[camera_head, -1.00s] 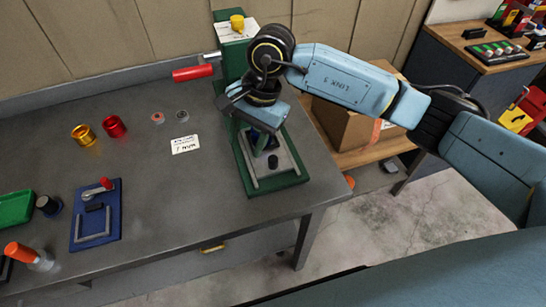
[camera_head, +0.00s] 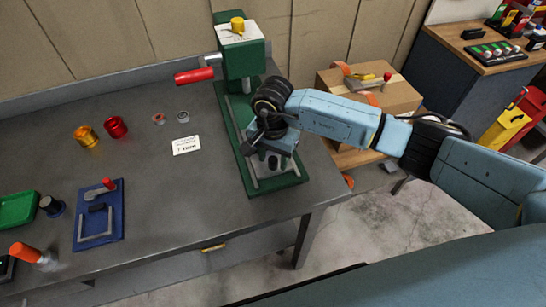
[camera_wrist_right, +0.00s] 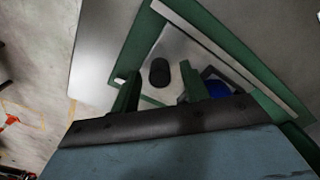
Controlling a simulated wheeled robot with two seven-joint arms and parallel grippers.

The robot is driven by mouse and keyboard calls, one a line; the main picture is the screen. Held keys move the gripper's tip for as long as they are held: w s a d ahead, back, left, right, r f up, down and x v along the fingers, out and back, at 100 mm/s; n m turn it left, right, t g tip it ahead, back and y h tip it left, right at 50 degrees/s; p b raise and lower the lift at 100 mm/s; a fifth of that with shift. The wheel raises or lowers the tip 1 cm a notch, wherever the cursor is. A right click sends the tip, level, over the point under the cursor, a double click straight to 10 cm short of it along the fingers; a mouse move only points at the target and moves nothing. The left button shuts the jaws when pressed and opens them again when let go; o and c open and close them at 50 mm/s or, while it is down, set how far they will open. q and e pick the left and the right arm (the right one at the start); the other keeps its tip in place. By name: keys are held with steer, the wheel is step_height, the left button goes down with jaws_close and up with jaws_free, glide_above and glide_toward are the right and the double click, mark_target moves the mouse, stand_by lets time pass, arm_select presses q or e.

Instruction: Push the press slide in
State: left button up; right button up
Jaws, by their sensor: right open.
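The green press (camera_head: 243,60) stands on the grey bench, with its red lever (camera_head: 194,76) out to the left. Its metal slide sits between rails on the green base (camera_head: 293,181). In the right wrist view the pale slide plate (camera_wrist_right: 178,50) carries an upright black knob (camera_wrist_right: 160,72) and a blue round piece (camera_wrist_right: 217,88). My right gripper (camera_head: 266,158) is low over the slide and hides much of it in the head view. In the wrist view its open fingers (camera_wrist_right: 160,88) lie either side of the knob's line; contact cannot be told. My left gripper is out of view.
A blue fixture (camera_head: 98,215), gold cup (camera_head: 86,136), red cup (camera_head: 116,127) and paper note (camera_head: 186,145) lie on the bench to the left. A cardboard box (camera_head: 395,97) stands right of the press. Bare bench lies left of the base.

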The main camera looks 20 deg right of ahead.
steer(key=shift+f, duration=0.5)
jaws_close()
